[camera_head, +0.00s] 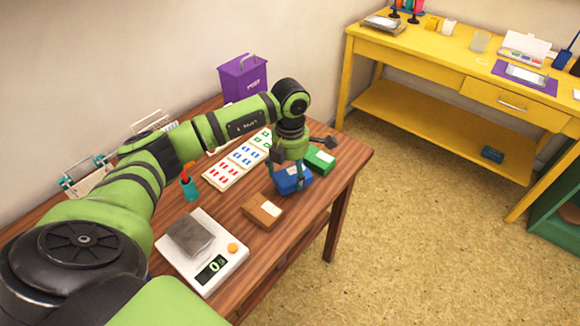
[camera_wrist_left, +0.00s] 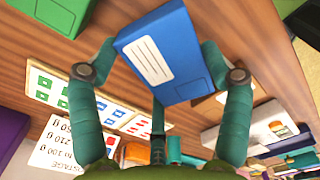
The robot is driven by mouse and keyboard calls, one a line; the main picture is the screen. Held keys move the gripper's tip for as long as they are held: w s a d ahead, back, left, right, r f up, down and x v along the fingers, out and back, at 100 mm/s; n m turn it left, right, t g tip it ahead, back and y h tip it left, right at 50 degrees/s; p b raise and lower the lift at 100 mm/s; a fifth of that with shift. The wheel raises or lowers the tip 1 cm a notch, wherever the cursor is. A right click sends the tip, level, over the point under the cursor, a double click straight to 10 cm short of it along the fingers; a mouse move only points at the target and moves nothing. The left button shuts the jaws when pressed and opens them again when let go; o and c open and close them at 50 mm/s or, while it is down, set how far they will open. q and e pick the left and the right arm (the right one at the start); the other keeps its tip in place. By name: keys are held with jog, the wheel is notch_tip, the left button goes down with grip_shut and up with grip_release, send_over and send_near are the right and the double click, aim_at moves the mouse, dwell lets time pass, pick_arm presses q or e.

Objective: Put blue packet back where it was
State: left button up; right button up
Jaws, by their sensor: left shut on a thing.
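The blue packet (camera_head: 295,181) has a white label with lines. My left gripper (camera_head: 290,170) is shut on it, with the fingers on two opposite sides, over the right part of the wooden table. In the left wrist view the blue packet (camera_wrist_left: 165,52) fills the space between the teal fingers of the gripper (camera_wrist_left: 158,62), label facing the camera. I cannot tell whether its underside touches the table. A green packet (camera_head: 320,160) lies just behind and to the right of it, and a brown packet (camera_head: 262,210) lies in front. My right gripper is not in view.
A stamp sheet (camera_head: 237,160) lies left of the blue packet. A white scale (camera_head: 203,250) with a grey plate stands at the front, reading 0. A purple post box (camera_head: 243,77) stands at the back. The yellow desk (camera_head: 440,62) is across a floor gap.

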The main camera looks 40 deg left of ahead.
pick_arm(q)
jog(key=shift+f, duration=0.6)
jog(key=shift+f+b, duration=0.55)
jog(key=shift+b, duration=0.1)
jog(key=o, duration=1.2)
jog(key=shift+r, duration=0.15)
